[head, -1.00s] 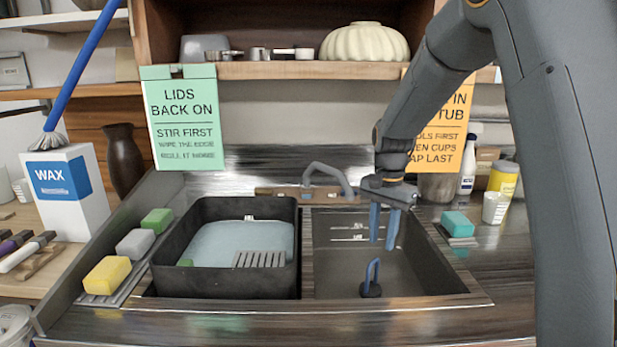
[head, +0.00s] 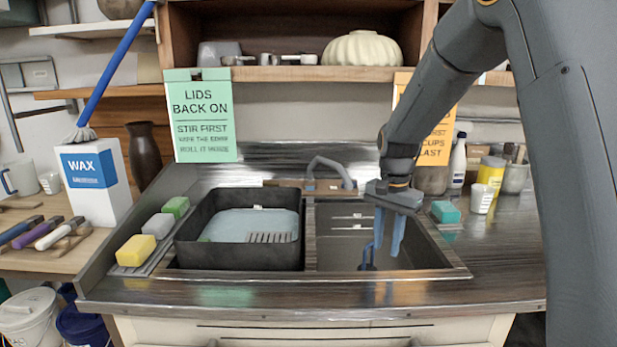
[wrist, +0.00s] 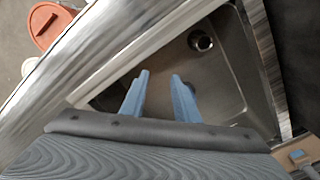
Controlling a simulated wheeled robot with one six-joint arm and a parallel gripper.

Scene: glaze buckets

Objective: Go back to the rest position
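My gripper (head: 388,250) hangs fingers-down over the right sink basin (head: 338,258). Its two blue fingers are apart with nothing between them. The wrist view also shows the fingers (wrist: 160,82) spread and empty, with the metal basin and its round drain (wrist: 201,41) beyond them.
A dark tub (head: 238,256) with pale liquid and a grate fills the left basin. Sponges (head: 136,250) line the left ledge. A faucet (head: 331,171) stands behind. A wax box (head: 97,183), a teal sponge (head: 445,212) and buckets (head: 28,312) flank the sink.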

